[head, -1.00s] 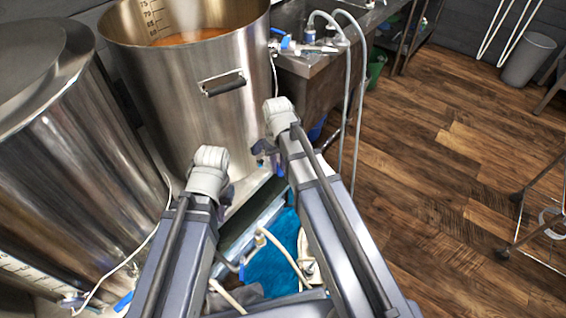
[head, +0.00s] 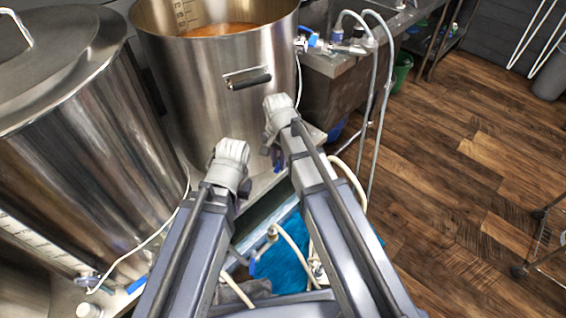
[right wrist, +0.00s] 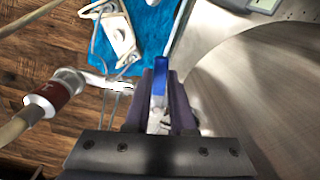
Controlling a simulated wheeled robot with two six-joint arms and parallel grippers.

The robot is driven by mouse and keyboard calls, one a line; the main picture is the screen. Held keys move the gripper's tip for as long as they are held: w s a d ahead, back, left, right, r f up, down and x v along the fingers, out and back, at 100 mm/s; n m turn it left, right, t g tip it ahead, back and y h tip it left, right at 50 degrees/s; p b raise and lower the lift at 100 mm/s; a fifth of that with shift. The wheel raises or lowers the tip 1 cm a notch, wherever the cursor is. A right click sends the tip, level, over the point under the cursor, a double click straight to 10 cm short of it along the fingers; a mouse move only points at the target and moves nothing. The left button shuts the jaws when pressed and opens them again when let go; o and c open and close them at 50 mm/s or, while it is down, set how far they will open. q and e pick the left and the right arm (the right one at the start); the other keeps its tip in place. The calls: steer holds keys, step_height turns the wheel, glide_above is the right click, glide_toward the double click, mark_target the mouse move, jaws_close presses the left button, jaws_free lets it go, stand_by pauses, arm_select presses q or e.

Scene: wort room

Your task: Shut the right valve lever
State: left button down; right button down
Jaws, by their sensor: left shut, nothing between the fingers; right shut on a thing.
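The blue valve lever (right wrist: 159,82) stands between the fingers of my right gripper (right wrist: 161,90) in the right wrist view, and the gripper is shut on it. In the head view my right gripper (head: 271,158) is low at the front of the middle steel kettle (head: 205,90), with a bit of the blue lever (head: 278,168) showing below it. The valve body is mostly hidden by the gripper and arm. My left gripper (head: 244,188) is shut and empty, to the left of the right one, partly hidden by its wrist.
A large steel vessel (head: 90,150) stands at the left, with another blue lever (head: 137,284) low on it. A hose with a red-collared fitting (right wrist: 52,95) is left of the right gripper. A blue cloth (head: 285,262) and hoses lie below. Wooden floor (head: 440,170) is open at right.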

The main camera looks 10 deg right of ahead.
steer(key=shift+w+a+m, duration=0.3)
steer(key=shift+m, duration=0.4)
steer(key=c, duration=0.8)
jaws_free()
steer(key=shift+o, duration=0.2)
